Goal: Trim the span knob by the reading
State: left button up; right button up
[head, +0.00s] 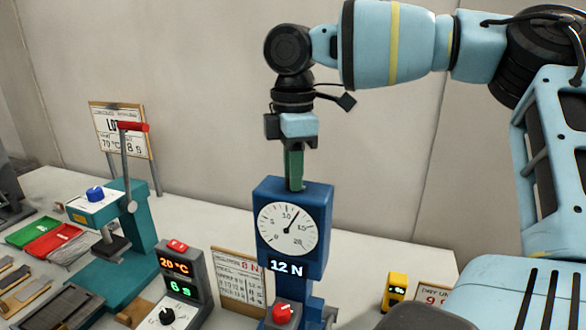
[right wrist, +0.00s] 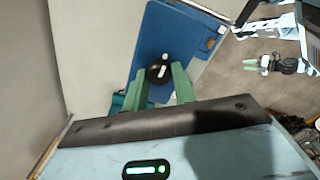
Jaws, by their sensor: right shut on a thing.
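The blue gauge stand (head: 317,205) has a white dial (head: 288,229) with its needle between 10 and 15, and a display (head: 286,267) reading 12 N. My right gripper (head: 294,185) points straight down at the top of the stand. In the right wrist view, its green fingers (right wrist: 171,88) are shut on a black knob (right wrist: 155,73) with a white mark, on the blue top. The head view hides this knob. A card (head: 239,282) beside the stand shows 8 N in red.
A red knob (head: 283,313) sits low on the stand. Left are a grey controller (head: 183,282) reading 20 °C and 6 s, a teal press (head: 143,230), and green (head: 31,229) and red (head: 55,242) trays. A yellow device (head: 396,289) stands right.

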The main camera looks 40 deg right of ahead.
dwell(0.3)
jog(key=o, duration=1)
jog(key=shift+r+b, duration=0.35)
jog(key=shift+r, duration=3.6)
jog(key=shift+f, duration=0.1)
